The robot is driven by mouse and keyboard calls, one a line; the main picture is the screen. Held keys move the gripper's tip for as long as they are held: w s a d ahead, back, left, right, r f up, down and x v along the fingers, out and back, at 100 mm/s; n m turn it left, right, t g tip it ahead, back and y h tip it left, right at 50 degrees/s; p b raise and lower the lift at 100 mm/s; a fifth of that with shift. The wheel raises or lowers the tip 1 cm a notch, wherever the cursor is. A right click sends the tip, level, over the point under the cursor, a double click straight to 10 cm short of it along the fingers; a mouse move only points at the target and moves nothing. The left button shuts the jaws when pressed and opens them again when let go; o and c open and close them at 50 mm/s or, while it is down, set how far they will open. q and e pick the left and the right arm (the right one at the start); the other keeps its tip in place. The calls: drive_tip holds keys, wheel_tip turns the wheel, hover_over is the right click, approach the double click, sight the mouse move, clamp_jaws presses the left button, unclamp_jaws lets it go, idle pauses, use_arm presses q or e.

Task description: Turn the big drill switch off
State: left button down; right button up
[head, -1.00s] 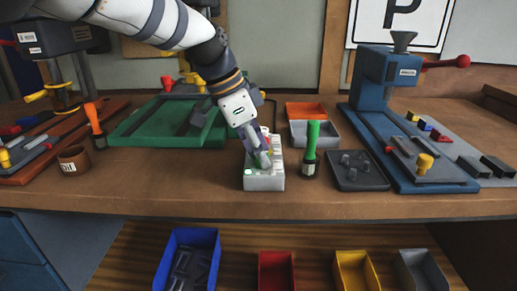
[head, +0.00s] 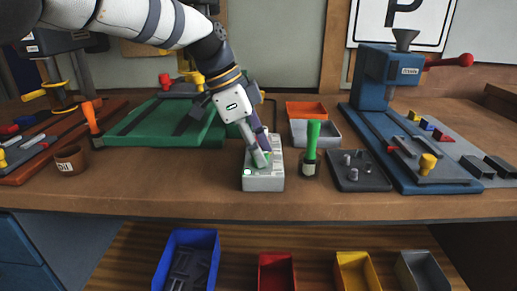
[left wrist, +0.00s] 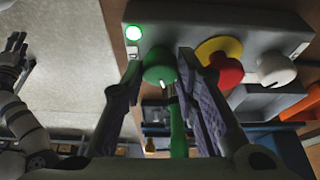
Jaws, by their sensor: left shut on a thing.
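The grey switch box (head: 263,183) stands near the table's front edge. In the left wrist view, the box (left wrist: 205,15) has a lit green lamp (left wrist: 133,33), a round green knob (left wrist: 158,68) with a white pointer mark, a red button (left wrist: 228,70) on a yellow base and a white knob (left wrist: 275,68). My left gripper (head: 260,160) reaches down onto the box, and in the wrist view its fingers (left wrist: 160,75) are closed around the green knob. It hides part of the box's top in the head view. My right gripper (left wrist: 14,55) seems to show at the wrist view's left edge.
A green-handled tool (head: 312,142) stands just right of the box, near a dark tray (head: 360,182). A blue machine (head: 386,80) with a red lever is at right. A green base plate (head: 145,125) lies behind left. Bare tabletop lies left of the box.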

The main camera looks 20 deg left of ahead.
use_arm(q)
drive_tip(key=m, duration=0.1)
drive_tip(key=m+g+b, duration=0.1)
drive_tip(key=m, duration=0.1)
drive_tip(key=m+g+b, duration=0.1)
drive_tip(key=m, duration=0.1)
drive_tip(key=shift+w+f, duration=0.2)
drive_tip(key=shift+f, duration=0.1)
drive_tip(key=shift+r+m+g+b, duration=0.2)
drive_tip(key=shift+m+g+b, duration=0.55)
drive_tip(key=shift+m, duration=1.45)
use_arm(e)
drive_tip(key=s+f+g, duration=0.1)
drive_tip(key=s+f, duration=0.3)
drive_tip(key=shift+s+f+g, duration=0.15)
drive_tip(key=shift+g, duration=0.15)
use_arm(q)
drive_tip(key=c, duration=1.6)
unclamp_jaws()
drive_tip(key=shift+o, duration=0.2)
drive_tip(key=shift+r, duration=0.1)
